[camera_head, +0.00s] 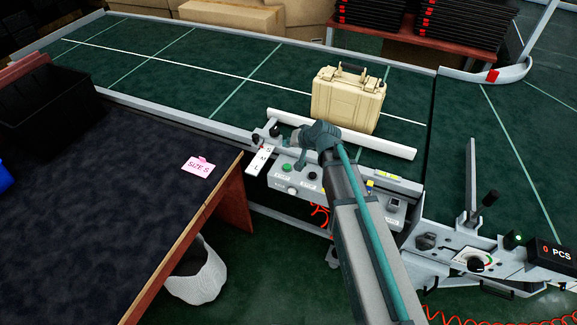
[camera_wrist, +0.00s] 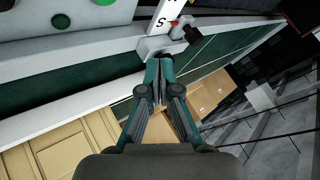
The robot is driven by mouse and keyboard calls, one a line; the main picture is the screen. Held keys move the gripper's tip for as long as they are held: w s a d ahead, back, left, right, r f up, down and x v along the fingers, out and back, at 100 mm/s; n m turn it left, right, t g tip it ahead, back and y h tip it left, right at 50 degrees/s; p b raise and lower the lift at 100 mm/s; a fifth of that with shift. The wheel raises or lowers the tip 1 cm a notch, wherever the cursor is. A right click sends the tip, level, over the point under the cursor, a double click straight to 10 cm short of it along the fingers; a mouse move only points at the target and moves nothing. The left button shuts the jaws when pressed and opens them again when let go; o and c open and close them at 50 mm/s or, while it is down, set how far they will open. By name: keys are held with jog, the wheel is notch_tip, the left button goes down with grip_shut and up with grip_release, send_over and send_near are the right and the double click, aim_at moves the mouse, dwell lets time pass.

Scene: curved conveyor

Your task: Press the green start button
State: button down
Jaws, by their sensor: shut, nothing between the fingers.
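The green button (camera_head: 287,168) sits on the upper left of the grey control panel (camera_head: 277,182), and shows clear of my arm in the head view. In the head view my arm covers part of the panel's right side.
A white S-M-L plate (camera_head: 260,160) stands left of the panel. A beige case (camera_head: 348,98) is upright on the green conveyor (camera_head: 230,75) behind a white rail (camera_head: 390,147). A dark table (camera_head: 110,200) with a pink SIZE S card (camera_head: 197,168) is at left.

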jog(key=shift+f, duration=0.1)
jog(key=b, duration=0.4)
send_over(288, 167)
notch_tip(288, 167, down, 8)
jog(key=shift+w+r, duration=0.1)
jog(key=shift+r, duration=0.15)
jog(key=shift+f+b, duration=0.6)
jog(key=shift+f, duration=0.05)
jog(key=shift+f, duration=0.1)
dwell(0.7)
jog(key=shift+f+b, duration=0.3)
jog(key=shift+b, duration=0.25)
